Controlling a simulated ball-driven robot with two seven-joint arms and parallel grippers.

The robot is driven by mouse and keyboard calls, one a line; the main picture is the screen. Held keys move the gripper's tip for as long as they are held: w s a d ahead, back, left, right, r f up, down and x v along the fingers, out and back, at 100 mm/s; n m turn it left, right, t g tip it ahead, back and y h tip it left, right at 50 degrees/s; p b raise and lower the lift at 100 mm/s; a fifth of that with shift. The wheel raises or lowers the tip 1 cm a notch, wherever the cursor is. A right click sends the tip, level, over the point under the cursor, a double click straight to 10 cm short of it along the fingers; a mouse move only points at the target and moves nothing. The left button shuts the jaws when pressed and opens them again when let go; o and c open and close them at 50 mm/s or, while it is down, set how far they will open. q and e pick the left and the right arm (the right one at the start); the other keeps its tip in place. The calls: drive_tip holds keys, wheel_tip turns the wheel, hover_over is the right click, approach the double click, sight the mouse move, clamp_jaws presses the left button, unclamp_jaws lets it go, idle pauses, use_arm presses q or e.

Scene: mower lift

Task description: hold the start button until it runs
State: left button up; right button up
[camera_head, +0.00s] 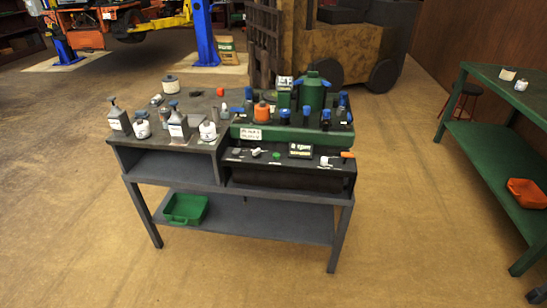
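A dark control panel (230,158) runs along the front right of the workbench. On it is a small green button (276,155), which looks like the start button; its label is too small to read. Behind the panel is a green machine (313,92) with blue-topped parts and an orange cap (262,111). Neither of my grippers is in view, and nothing touches the button.
Pump bottles (178,125) and small jars stand on the bench's left part. An orange-tipped lever (347,154) is at the panel's right end. A green bin (186,209) sits on the lower shelf. A green table (500,150) stands at right. The floor in front is clear.

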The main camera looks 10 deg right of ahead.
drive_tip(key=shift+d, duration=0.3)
